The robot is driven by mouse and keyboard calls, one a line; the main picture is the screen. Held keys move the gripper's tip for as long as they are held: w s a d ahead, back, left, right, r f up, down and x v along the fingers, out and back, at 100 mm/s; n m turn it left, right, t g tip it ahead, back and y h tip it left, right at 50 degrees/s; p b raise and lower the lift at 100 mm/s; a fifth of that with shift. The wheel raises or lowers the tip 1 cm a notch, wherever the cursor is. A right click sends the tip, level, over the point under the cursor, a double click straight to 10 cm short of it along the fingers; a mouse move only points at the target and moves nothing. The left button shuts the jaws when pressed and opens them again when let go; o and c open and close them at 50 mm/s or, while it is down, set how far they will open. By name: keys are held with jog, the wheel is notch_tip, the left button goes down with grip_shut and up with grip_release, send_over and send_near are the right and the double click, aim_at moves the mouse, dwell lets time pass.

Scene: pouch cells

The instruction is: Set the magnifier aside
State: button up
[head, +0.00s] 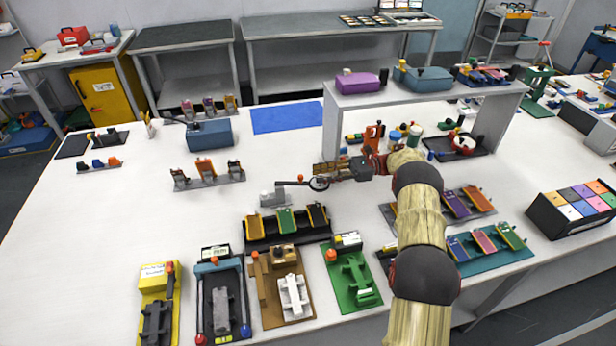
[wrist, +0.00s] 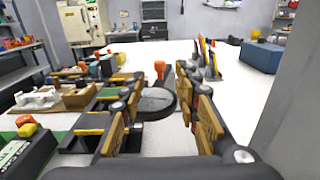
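The magnifier, a round lens in a dark ring (head: 319,184), is near the middle of the white table. A dark bar links it to a small grey base (head: 274,199), with an orange-red knob close by. In the wrist view the magnifier lens (wrist: 156,99) lies in the gap between my fingers, with the orange knob (wrist: 160,69) beyond it. My gripper (head: 322,172) is at the lens in the head view. Its fingers (wrist: 160,110) stand apart on both sides of the lens. I see no clear contact.
A rack with yellow and green cells (head: 287,238) stands just in front of the magnifier. A row of fixtures (head: 286,290) lines the front edge. A grey rack (head: 208,179) stands left. A blue mat (head: 287,117) lies behind. Bare table lies to the left (head: 130,215).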

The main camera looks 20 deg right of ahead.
jog(key=shift+s+d, duration=0.2)
jog(key=shift+d, duration=0.9)
jog(key=shift+s+d, duration=0.15)
jog(key=shift+d, duration=0.9)
